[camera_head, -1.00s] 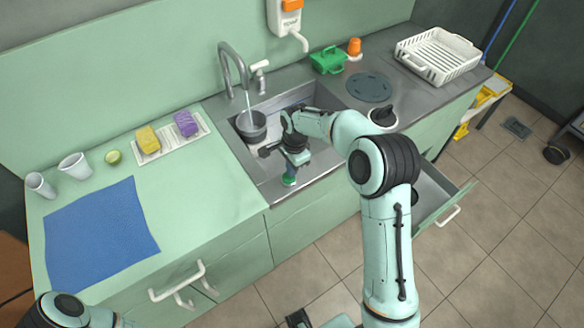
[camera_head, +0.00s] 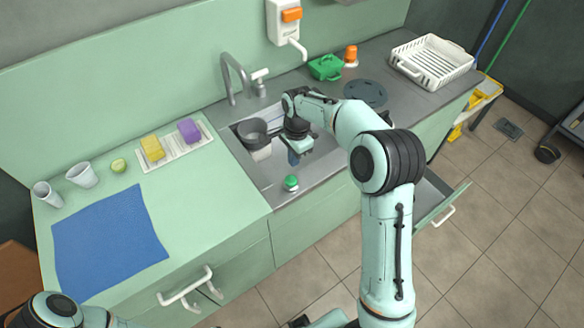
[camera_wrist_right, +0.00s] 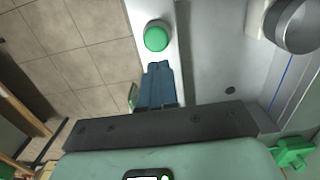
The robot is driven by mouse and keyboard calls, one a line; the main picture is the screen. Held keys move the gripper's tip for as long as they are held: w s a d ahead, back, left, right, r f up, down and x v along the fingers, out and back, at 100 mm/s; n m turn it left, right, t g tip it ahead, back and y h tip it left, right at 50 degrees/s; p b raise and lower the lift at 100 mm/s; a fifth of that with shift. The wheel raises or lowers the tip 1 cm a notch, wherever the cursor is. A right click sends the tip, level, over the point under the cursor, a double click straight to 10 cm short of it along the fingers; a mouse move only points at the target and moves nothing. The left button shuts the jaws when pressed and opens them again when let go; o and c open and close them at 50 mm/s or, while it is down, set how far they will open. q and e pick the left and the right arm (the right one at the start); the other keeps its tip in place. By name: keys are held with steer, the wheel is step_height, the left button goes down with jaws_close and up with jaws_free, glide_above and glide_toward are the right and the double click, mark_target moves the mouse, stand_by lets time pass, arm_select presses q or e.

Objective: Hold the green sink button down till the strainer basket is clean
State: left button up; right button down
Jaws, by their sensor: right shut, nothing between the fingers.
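The green sink button (camera_head: 291,183) sits on the front rim of the metal sink (camera_head: 270,181). It also shows in the right wrist view (camera_wrist_right: 157,36), uncovered, just beyond my fingertips. My right gripper (camera_head: 294,160) is shut and empty, over the sink side of the button and apart from it; its blue fingers show in the wrist view (camera_wrist_right: 158,68). No water stream shows now. I cannot see how clean the basket is inside. My left gripper is out of view.
Left of the sink, a tray (camera_head: 172,160) holds a yellow sponge (camera_head: 152,148) and a purple sponge (camera_head: 189,130). A white rack (camera_head: 432,62) stands at the far right. A drawer (camera_head: 436,205) is open below.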

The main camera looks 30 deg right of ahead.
steer(key=r, duration=0.3)
steer(key=d+r, duration=0.1)
steer(key=r, duration=0.1)
steer(key=shift+r, duration=0.35)
steer(key=shift+a, duration=0.1)
